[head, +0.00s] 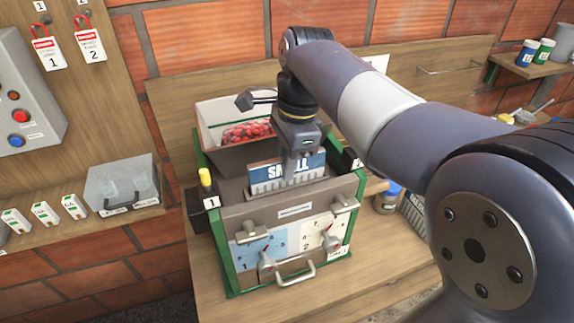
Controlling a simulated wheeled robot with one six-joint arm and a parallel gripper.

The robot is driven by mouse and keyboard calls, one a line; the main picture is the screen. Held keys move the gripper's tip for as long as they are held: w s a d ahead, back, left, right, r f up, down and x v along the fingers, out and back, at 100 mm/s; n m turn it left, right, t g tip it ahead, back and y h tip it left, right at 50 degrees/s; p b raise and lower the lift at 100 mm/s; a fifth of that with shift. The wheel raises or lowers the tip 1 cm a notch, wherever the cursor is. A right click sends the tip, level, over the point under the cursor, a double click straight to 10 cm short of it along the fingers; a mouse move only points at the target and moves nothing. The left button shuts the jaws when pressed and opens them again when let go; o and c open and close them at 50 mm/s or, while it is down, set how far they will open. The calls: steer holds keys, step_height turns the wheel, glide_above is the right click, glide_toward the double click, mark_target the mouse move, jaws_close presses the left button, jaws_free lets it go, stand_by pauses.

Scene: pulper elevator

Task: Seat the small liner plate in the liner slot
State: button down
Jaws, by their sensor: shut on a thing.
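The small liner plate (262,177) is a blue panel with white "SMALL" lettering and a grey toothed lower edge. It stands roughly upright at the top opening of the pulper (295,212), a grey-brown box with a green frame. My gripper (296,172) points down from above and is shut on the plate near its middle, covering some of the letters. The plate's lower edge is at or just above the opening. I cannot tell how deep it sits, and the liner slot itself is hidden behind the plate and the pulper's front wall.
A hopper with red cherries (248,133) stands behind the plate. A yellow-topped peg (206,178) marked 1 rises at the pulper's left corner. Knobs and a handle (296,275) stick out of its front. Jars stand right.

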steer(key=shift+f, duration=0.55)
steer(key=c, duration=1.4)
jaws_free()
steer(key=shift+f, duration=0.15)
steer(key=r, duration=0.4)
steer(key=d+r, duration=0.1)
steer(key=r, duration=0.7)
steer(key=shift+w+d+r, duration=0.1)
steer(key=shift+w+d, duration=0.15)
steer(key=shift+d, duration=0.1)
